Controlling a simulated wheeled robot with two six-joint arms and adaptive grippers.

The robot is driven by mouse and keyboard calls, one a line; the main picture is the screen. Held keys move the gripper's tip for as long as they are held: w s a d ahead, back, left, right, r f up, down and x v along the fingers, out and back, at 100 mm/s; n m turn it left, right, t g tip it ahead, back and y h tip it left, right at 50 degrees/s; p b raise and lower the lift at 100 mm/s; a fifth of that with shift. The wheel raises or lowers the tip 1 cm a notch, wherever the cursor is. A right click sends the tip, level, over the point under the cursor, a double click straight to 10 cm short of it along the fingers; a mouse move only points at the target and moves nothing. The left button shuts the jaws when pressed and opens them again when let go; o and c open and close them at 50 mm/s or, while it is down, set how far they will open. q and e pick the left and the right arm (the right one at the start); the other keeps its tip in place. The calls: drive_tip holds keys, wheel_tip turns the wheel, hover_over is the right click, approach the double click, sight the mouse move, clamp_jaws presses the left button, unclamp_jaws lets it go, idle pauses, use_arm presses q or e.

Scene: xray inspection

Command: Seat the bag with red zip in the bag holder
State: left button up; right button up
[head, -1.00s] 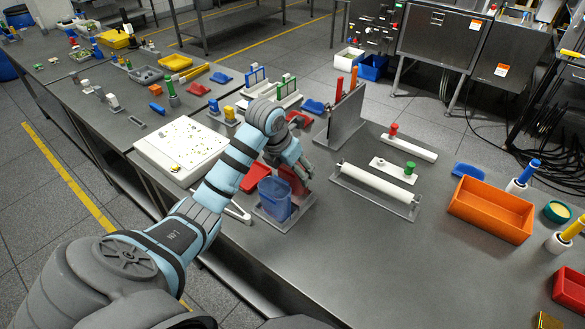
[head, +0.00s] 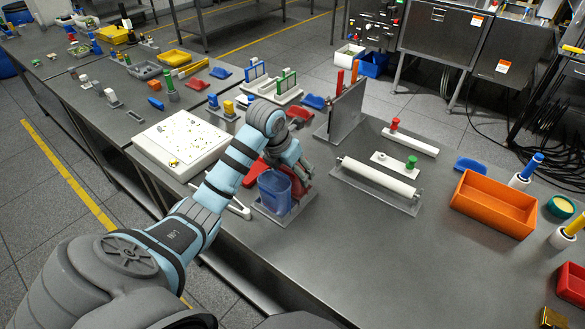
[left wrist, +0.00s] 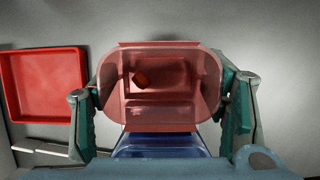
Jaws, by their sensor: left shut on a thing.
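A translucent red-tinted bag (left wrist: 160,88) with a small orange-red item inside fills the middle of the left wrist view; I take it to be the bag with red zip. My left gripper (left wrist: 162,118) is shut on it, one finger at each side. In the head view my left gripper (head: 293,170) is just behind a translucent blue container (head: 274,194), and partly hides the bag. The blue container (left wrist: 162,147) also shows below the bag in the wrist view. Both are over a grey metal base (head: 289,218), probably the holder. Whether the bag touches it is hidden. My right gripper is not in view.
A red tray (left wrist: 42,84) lies left of the gripper in the wrist view. A white board (head: 180,143) is to the left in the head view. An upright metal plate (head: 345,112) and a white roller (head: 378,180) stand right. The front of the table is clear.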

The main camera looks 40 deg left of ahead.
use_arm(q)
drive_tip(key=o, duration=1.1)
drive_tip(key=shift+r, duration=0.1)
drive_tip(key=v, duration=0.7)
drive_tip(key=shift+s+r, duration=0.1)
drive_tip(key=shift+s, duration=0.05)
